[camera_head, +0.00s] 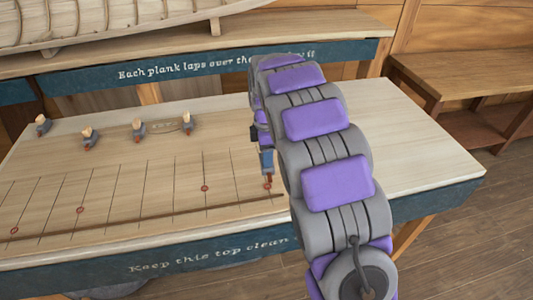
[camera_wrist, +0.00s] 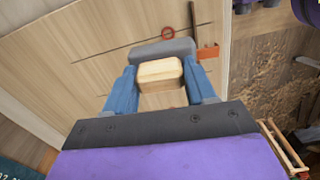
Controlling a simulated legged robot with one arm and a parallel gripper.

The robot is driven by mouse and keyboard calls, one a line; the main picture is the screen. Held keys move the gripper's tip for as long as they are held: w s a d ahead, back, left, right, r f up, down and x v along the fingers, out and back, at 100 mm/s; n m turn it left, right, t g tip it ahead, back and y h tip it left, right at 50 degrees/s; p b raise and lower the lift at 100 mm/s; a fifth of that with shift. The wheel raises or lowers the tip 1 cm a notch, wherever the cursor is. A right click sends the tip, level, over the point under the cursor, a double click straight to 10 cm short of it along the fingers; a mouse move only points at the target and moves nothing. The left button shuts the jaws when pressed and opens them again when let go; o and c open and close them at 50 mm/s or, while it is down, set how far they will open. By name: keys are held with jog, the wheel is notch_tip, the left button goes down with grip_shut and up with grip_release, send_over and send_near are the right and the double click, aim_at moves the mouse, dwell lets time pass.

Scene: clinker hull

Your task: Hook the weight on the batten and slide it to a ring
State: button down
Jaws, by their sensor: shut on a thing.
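My gripper (camera_head: 266,158) is low over the table's right part, partly hidden by my arm. In the wrist view its blue fingers (camera_wrist: 162,80) are shut on a weight with a pale wooden top and grey body (camera_wrist: 163,49). A red ring mark (camera_wrist: 167,32) lies just beyond the grey body, apart from the hook. In the head view, a red ring (camera_head: 267,186) shows just below the gripper.
Several similar weights, such as this one (camera_head: 187,123), stand along the table's far left side. More rings lie on drawn lines, one mid-table (camera_head: 204,188) and two at left. The table's right end (camera_head: 420,160) is clear. A bench (camera_head: 460,85) stands behind right.

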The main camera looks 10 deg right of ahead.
jog(key=shift+w+a+n, duration=0.15)
jog(key=shift+a+n, duration=0.05)
jog(key=shift+n, duration=0.3)
jog(key=shift+d+f+b, duration=0.15)
jog(key=shift+f+b, duration=0.25)
jog(key=shift+f, duration=0.35)
jog(key=shift+d+f+b, duration=0.1)
jog(key=shift+f+b, duration=0.25)
jog(key=shift+f, duration=0.4)
jog(key=shift+a+f+b, duration=0.1)
jog(key=shift+f+b, duration=0.75)
jog(key=shift+f, duration=1.35)
jog(key=shift+f+p, duration=0.3)
jog(key=shift+f, duration=0.15)
jog(key=shift+w+p, duration=1.1)
jog(key=shift+w, duration=1.25)
jog(key=shift+f+p, duration=0.15)
jog(key=shift+p, duration=0.25)
